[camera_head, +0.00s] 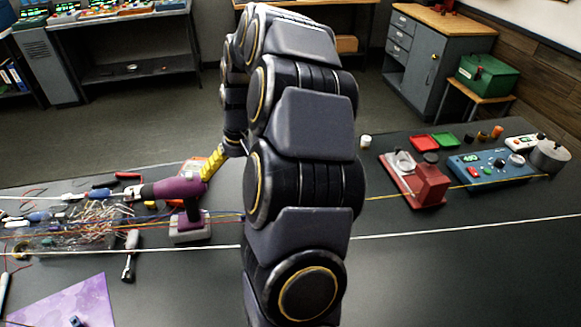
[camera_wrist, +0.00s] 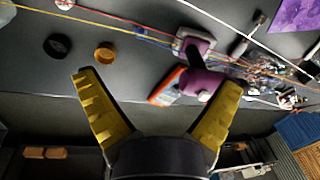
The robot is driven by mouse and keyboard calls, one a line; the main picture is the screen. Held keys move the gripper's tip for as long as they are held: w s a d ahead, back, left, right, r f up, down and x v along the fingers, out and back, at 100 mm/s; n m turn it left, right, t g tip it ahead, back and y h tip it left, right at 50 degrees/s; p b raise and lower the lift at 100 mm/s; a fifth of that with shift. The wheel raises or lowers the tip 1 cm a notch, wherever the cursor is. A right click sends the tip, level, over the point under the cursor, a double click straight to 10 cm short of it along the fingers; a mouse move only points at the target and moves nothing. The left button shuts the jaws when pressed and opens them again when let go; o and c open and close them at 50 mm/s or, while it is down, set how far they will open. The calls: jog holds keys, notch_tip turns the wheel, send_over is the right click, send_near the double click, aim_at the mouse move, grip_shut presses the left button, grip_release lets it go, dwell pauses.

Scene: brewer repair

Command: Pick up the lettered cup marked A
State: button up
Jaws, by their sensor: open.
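No letter A is readable on any cup in either view. In the wrist view, a small orange round cup-like piece (camera_wrist: 104,53) stands on the dark table just beyond the left finger's tip, with a black round piece (camera_wrist: 58,46) beside it. My gripper (camera_wrist: 158,80) is open, with nothing between its yellow fingers. In the head view my gripper (camera_head: 213,165) is above the table by the purple power tool (camera_head: 178,188), partly hidden by my arm. A small pale cup-like piece (camera_head: 365,141) stands right of my arm, and a small orange one (camera_head: 497,131) stands far right.
The purple tool also shows in the wrist view (camera_wrist: 200,82), near the right finger, beside an orange-edged device (camera_wrist: 165,88). Tangled wires (camera_head: 95,220) lie at left. A red device (camera_head: 428,185) and a blue meter box (camera_head: 490,165) stand at right. Cables cross the table.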

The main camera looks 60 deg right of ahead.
jog(key=s+d+f+m+h, duration=0.1)
jog(key=s+d+f+m, duration=0.1)
jog(key=s+d+f, duration=0.5)
jog(key=s+d+f+m+h, duration=0.1)
jog(key=s+d+f+m, duration=0.3)
jog(key=d, duration=0.6)
jog(key=s+d+f+m, duration=0.1)
jog(key=s+d+f, duration=0.3)
jog(key=s+d, duration=0.3)
jog(key=shift+g, duration=0.3)
jog(key=shift+w+d+f, duration=0.3)
jog(key=shift+d+f, duration=0.05)
jog(key=shift+f, duration=0.75)
jog(key=shift+w+d+f, duration=0.3)
jog(key=shift+d+f, duration=0.05)
jog(key=shift+f, duration=0.8)
jog(key=shift+w+d+f, duration=0.3)
jog(key=shift+d+f, duration=0.05)
jog(key=shift+f, duration=0.75)
jog(key=c, duration=1.2)
